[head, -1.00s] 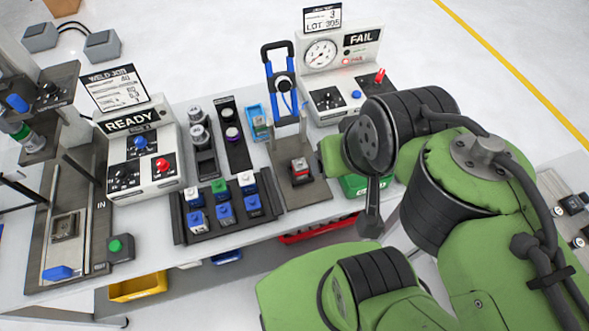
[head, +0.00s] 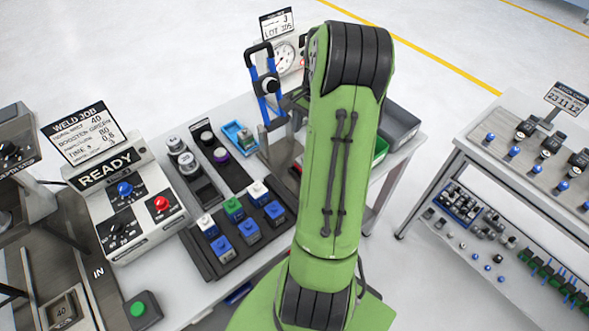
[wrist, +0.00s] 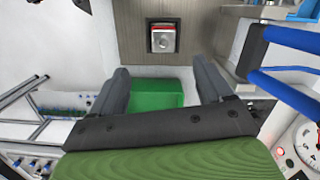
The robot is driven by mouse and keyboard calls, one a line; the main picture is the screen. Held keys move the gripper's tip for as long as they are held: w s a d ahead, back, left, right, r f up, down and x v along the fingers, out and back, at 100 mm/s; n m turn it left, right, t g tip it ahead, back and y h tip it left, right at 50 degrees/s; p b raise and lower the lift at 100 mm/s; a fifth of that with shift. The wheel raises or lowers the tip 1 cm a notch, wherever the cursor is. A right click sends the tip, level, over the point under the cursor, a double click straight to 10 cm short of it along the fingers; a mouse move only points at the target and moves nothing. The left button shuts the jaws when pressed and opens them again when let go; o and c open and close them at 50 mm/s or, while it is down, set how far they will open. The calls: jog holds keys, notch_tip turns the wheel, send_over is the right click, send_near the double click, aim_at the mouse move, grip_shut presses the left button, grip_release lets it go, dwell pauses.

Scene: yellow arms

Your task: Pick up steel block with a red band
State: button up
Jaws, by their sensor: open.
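The steel block with a red band (wrist: 163,39) sits in a dark square nest on a grey-brown plate (wrist: 191,45), at the top centre of the wrist view. My gripper (wrist: 162,74) is open and empty, its two dark fingers apart. In that view the block lies beyond the fingertips, roughly centred between them and not touched. In the head view my green arm covers most of the plate and the block, and the gripper is largely hidden behind it.
A green bin (wrist: 157,94) shows below the plate. A dark rack (head: 208,262) of several blue, green and white blocks stands left of my arm.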

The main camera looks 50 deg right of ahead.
jog(key=f, duration=0.4)
jog(key=a+f, duration=0.1)
jog(key=f, duration=0.1)
jog(key=shift+w+f+b, duration=0.1)
jog(key=shift+w+b, duration=0.1)
jog(key=shift+b, duration=0.15)
jog(key=f, duration=0.6)
jog(key=shift+w+a, duration=0.2)
jog(key=shift+a, duration=0.1)
jog(key=shift+r, duration=0.15)
grip_shut()
